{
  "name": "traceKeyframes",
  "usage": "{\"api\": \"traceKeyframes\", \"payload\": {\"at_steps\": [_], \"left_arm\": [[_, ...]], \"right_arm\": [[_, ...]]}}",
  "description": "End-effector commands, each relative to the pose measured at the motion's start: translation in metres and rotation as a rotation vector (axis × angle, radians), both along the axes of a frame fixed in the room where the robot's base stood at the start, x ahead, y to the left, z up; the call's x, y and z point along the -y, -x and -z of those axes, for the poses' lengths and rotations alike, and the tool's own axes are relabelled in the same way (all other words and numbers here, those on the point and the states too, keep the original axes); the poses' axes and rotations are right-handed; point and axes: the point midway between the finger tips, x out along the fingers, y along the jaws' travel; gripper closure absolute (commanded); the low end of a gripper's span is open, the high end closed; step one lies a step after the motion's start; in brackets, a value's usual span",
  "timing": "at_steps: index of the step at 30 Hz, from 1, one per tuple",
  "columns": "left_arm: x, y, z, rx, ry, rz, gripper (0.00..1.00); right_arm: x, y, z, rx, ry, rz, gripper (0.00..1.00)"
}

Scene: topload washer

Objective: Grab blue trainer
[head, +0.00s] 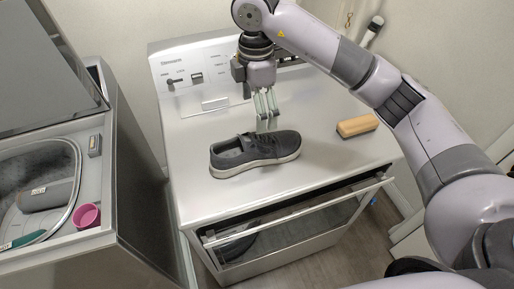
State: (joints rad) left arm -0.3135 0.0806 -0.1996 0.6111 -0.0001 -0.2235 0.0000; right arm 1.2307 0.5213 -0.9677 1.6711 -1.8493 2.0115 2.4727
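A dark grey-blue trainer (254,153) with a pale sole lies upright on the white top of the front-loading appliance (200,190). Its toe points right and its heel left. My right gripper (266,115) points down just behind the trainer, near the back panel. Its two fingers look slightly apart, with nothing between them. The fingertips seem close to the trainer's far side, but I cannot tell whether they touch it. My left gripper is not in view.
A tan-and-dark brush or block (357,126) lies right of the trainer. The front appliance's door (300,212) is partly open, with a dark item (237,246) inside. At left, an open-lidded washer (100,215) holds a grey item (45,196); a pink cup (87,216) is on its rim.

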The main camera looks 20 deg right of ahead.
Motion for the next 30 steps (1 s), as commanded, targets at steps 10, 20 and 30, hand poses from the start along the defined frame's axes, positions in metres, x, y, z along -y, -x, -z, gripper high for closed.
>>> {"api": "traceKeyframes", "payload": {"at_steps": [10,20,30], "left_arm": [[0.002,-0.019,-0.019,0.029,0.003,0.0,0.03],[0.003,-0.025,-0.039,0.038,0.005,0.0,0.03],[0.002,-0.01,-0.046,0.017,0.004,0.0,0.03]], "right_arm": [[0.0,0.0,0.062,-0.002,-0.001,0.0,0.16],[0.002,0.003,0.091,-0.005,-0.001,-0.001,0.16],[0.002,0.002,0.125,0.001,-0.002,-0.002,0.16]]}}
